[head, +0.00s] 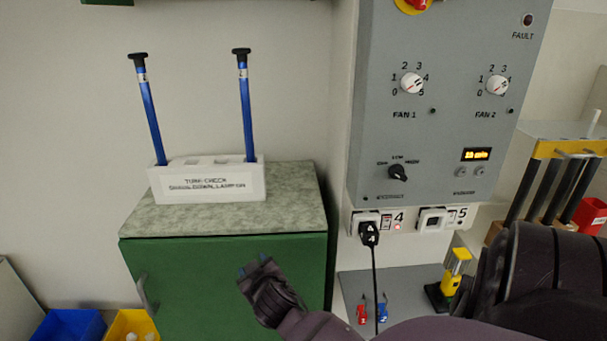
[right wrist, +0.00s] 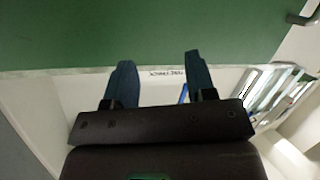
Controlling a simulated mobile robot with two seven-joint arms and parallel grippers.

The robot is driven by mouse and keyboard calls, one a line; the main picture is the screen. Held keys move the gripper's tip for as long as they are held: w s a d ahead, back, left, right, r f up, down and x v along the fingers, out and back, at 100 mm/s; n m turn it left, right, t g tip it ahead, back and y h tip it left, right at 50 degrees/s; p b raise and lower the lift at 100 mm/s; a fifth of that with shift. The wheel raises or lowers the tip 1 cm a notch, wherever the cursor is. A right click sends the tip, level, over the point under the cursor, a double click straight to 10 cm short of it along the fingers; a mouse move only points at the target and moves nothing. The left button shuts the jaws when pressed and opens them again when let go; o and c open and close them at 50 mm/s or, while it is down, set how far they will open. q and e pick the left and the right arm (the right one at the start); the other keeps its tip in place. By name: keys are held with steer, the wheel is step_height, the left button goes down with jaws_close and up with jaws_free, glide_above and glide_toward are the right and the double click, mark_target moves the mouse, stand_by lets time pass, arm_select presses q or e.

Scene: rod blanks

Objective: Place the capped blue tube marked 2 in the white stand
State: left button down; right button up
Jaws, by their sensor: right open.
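Two blue tubes with black caps stand in the white stand (head: 208,184) on the cabinet top. The left tube (head: 152,118) leans to the left in an end slot. The right tube (head: 247,118) is nearly upright at the other end. Each has a small pale mark below its cap, too small to read. My right gripper (head: 256,266) is open and empty, in front of the green cabinet and below the stand. In the right wrist view its two fingers (right wrist: 160,62) are spread, with a bit of blue behind the right finger. My left gripper is not in view.
The speckled cabinet top (head: 285,205) has free room around the stand. A grey control panel (head: 440,140) with knobs is on the right wall, with a black plug and cable (head: 372,245) below. Blue (head: 66,328) and yellow (head: 130,322) bins stand at lower left.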

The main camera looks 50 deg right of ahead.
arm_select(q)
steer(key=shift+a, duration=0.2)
arm_select(e)
steer(key=s+a+f+n+g+y, duration=0.1)
steer(key=s+a+f+y, duration=0.2)
steer(key=s, duration=0.9)
steer(key=s+a+f+n+y, duration=0.1)
steer(key=s+a+f+y, duration=0.3)
steer(key=s+a+f, duration=0.4)
steer(key=s+a, duration=0.1)
steer(key=s, duration=0.3)
steer(key=shift+a+n+g, duration=0.2)
steer(key=shift+n+g, duration=0.1)
steer(key=shift+g, duration=0.1)
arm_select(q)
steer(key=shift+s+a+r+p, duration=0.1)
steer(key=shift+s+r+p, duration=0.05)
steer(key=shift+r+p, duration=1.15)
arm_select(e)
steer(key=shift+s+d+r, duration=0.1)
steer(key=shift+r, duration=0.4)
steer(key=shift+s+d+r, duration=0.1)
steer(key=shift+r, duration=0.4)
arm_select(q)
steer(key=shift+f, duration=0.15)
arm_select(e)
steer(key=shift+w+r, duration=0.2)
steer(key=shift+w, duration=0.1)
